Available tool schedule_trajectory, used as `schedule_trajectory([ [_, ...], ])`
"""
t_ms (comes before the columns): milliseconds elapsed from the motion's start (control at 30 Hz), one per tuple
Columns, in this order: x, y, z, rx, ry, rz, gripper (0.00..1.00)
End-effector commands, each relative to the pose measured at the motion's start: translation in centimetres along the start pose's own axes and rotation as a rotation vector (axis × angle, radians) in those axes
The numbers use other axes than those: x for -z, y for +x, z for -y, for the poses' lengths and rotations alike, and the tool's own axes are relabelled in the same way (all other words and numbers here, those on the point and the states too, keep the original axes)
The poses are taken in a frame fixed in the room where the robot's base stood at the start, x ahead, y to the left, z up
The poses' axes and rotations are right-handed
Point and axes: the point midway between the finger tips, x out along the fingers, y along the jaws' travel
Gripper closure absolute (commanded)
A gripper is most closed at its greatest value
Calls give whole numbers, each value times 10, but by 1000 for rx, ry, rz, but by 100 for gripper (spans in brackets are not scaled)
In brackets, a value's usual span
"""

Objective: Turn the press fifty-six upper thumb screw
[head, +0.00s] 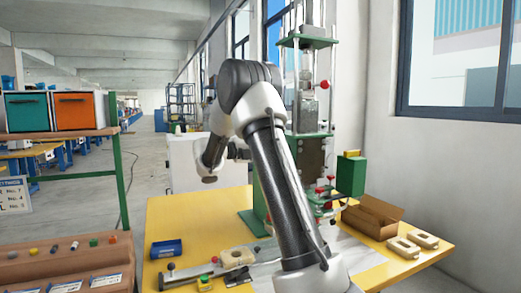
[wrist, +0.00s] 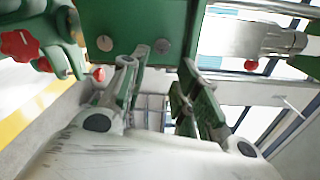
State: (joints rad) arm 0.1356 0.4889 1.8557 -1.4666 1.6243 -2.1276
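The press (head: 306,43) stands at the back of the yellow table in the head view, with green plates, upright rods and several red knobs. One red knob (head: 324,85) sits high on its right side; others are low near the table. I cannot tell which is the upper thumb screw. In the wrist view, a green press part (wrist: 135,25) fills the top, with a red lobed knob (wrist: 20,44) at far left and small red balls (wrist: 250,65). My gripper (wrist: 161,70) is open, its fingers apart with no knob between them.
The yellow table (head: 170,215) holds a blue box (head: 166,249), a cardboard box (head: 372,216), pale blocks (head: 403,247) and a metal fixture. A rack with teal and orange bins (head: 80,111) stands at left. A wall with a window is at right.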

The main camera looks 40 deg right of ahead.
Motion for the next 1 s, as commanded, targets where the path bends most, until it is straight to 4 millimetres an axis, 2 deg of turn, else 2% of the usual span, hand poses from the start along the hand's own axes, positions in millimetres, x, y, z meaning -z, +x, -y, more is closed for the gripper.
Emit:
schedule_trajectory([
  [167,-10,7,-4,38,-67,17,69],
  [400,-10,47,-2,37,-66,15,69],
  [600,-11,71,-1,35,-65,17,69],
  [933,-11,77,-1,34,-64,19,69],
  [967,-11,77,-1,34,-64,19,71],
  [1000,-11,77,-1,34,-64,19,78],
])
